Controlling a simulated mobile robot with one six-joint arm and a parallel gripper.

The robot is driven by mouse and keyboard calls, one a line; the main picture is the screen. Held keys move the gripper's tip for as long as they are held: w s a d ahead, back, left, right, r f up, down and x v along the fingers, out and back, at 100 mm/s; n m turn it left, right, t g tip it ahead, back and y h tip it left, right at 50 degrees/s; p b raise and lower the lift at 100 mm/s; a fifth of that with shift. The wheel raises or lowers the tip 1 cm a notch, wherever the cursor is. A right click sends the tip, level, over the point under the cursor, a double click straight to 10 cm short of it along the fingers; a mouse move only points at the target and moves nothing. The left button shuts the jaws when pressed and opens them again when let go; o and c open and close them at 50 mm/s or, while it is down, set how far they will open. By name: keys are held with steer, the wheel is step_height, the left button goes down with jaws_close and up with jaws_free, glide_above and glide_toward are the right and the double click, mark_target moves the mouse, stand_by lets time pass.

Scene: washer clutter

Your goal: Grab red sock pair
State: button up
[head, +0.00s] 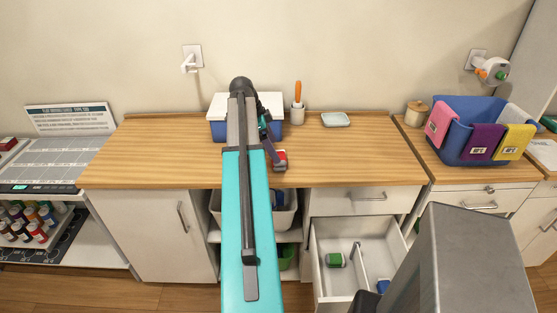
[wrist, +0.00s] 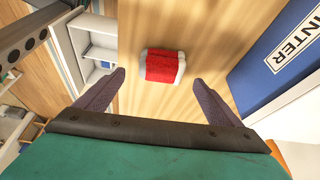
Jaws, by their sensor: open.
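The red sock pair (wrist: 162,67) is a small folded bundle, red with pale grey ends, lying on the wooden counter (wrist: 140,28). In the head view the red sock pair (head: 281,156) shows at the counter's front part, partly hidden by my arm. My gripper (wrist: 160,85) is open and empty in the wrist view. Its two dark fingers point toward the sock pair, which lies just beyond the fingertips and between their lines, apart from both. In the head view my gripper (head: 273,148) is beside the sock pair, mostly covered by the arm.
A blue box with a white lid (head: 217,126) stands behind my arm; it is close on the right in the wrist view (wrist: 285,45). A cup with an orange-handled tool (head: 298,113) and a small tray (head: 336,120) stand farther right. An open drawer (head: 340,290) juts out below.

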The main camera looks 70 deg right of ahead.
steer(key=shift+s+f, duration=0.15)
steer(key=shift+f, duration=0.2)
steer(key=shift+d+p+x, duration=0.2)
steer(key=shift+p+x, duration=1.05)
steer(key=shift+x, duration=1.35)
steer(key=c, duration=1.2)
steer(key=shift+r, duration=0.2)
steer(key=shift+c, duration=0.2)
